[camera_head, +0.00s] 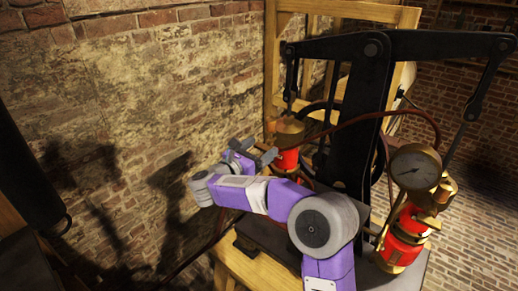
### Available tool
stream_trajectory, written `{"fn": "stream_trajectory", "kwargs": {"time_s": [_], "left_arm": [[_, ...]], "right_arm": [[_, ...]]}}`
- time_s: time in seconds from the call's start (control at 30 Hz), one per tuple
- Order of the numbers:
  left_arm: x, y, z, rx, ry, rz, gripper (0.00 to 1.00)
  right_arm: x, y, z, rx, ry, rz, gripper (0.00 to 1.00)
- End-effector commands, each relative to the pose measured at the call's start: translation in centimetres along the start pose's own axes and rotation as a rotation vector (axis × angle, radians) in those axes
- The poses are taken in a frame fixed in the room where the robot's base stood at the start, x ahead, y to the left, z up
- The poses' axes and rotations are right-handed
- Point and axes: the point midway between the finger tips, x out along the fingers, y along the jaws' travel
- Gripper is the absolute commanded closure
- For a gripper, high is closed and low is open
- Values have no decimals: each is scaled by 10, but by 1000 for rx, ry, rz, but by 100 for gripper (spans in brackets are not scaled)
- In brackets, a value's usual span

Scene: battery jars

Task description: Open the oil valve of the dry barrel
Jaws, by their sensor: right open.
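Two red barrels with brass fittings stand on a machine. The far red barrel (287,160) has a brass top (289,128) and is partly hidden by my right arm. The near red barrel (408,226) stands at the right, with brass parts around it and a round gauge (415,170). I cannot tell which one is dry, and no oil valve is clearly made out. My purple right arm reaches left across the machine. Its grey right gripper (257,151) is open beside the far barrel, on its left; contact cannot be told. My left gripper is not in view.
A black beam (420,44) on a dark upright (363,120) rises between the barrels. A reddish hose (345,124) arches behind. A wooden frame (271,60) stands at the back, and a brick wall (130,90) fills the left. A dark hanging object (25,160) is at far left.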

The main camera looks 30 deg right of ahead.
Motion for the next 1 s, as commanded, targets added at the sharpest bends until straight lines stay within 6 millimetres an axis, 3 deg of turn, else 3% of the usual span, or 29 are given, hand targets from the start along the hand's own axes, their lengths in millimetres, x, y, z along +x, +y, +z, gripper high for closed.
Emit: {"fn": "stream_trajectory", "kwargs": {"time_s": [0.1, 0.47, 0.77, 1.0], "left_arm": [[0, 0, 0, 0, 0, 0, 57], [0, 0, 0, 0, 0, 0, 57], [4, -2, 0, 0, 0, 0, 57], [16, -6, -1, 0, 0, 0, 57]], "right_arm": [[0, 0, 0, -1, 0, 0, 19], [0, 0, 0, -1, 0, 0, 74], [0, 0, -1, -35, 0, -1, 75], [-1, 0, -3, -169, 1, 0, 75]]}}
